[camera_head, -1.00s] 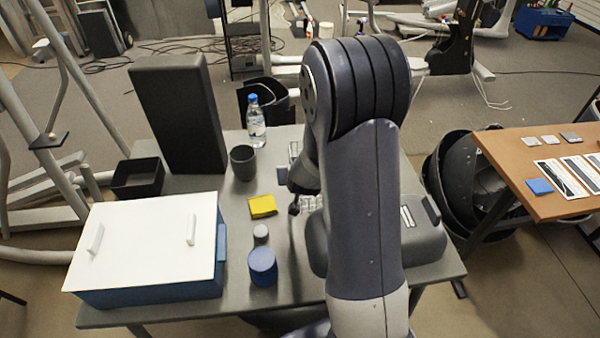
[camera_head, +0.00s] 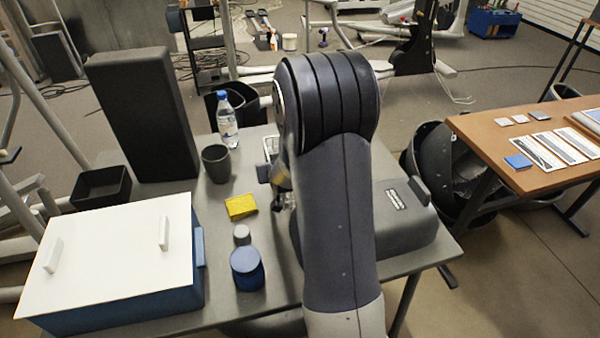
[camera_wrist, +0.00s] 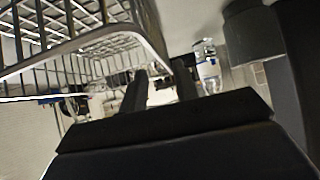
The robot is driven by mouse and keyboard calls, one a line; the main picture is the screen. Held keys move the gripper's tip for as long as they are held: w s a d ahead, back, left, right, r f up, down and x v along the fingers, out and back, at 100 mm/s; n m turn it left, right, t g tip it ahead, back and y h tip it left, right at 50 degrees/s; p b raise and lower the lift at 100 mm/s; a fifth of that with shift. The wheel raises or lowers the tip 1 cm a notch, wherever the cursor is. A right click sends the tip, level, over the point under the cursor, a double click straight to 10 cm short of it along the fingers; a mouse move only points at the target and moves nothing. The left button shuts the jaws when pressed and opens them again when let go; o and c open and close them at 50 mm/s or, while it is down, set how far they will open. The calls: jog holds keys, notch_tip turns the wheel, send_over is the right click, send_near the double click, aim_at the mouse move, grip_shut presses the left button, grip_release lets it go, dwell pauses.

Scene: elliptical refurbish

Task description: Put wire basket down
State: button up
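The wire basket (camera_wrist: 85,45) fills the upper left of the wrist view, close to the camera, with its metal rim and mesh walls showing. My gripper (camera_wrist: 158,66) is at a rounded corner of the basket's rim. Its two dark fingers stand a little apart there, and I cannot tell whether they clamp the rim. In the head view my gripper (camera_head: 283,203) is low over the grey table (camera_head: 225,190), partly hidden by my arm. The basket is mostly or wholly hidden behind my arm in that view.
A yellow sponge-like block (camera_head: 241,207), a blue jar (camera_head: 247,270), a small grey jar (camera_head: 242,235), a grey cup (camera_head: 216,163) and a bottle (camera_head: 227,122) stand left of my arm. A white-lidded blue box (camera_head: 120,260) fills the left; a grey case (camera_head: 400,215) stands right.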

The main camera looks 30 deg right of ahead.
jog(key=x, duration=0.4)
jog(key=shift+w+a+r+p, duration=0.15)
jog(key=shift+w+p, duration=0.25)
jog(key=shift+w, duration=0.2)
jog(key=shift+w+f, duration=0.35)
jog(key=shift+w, duration=0.15)
grip_shut()
dwell(0.7)
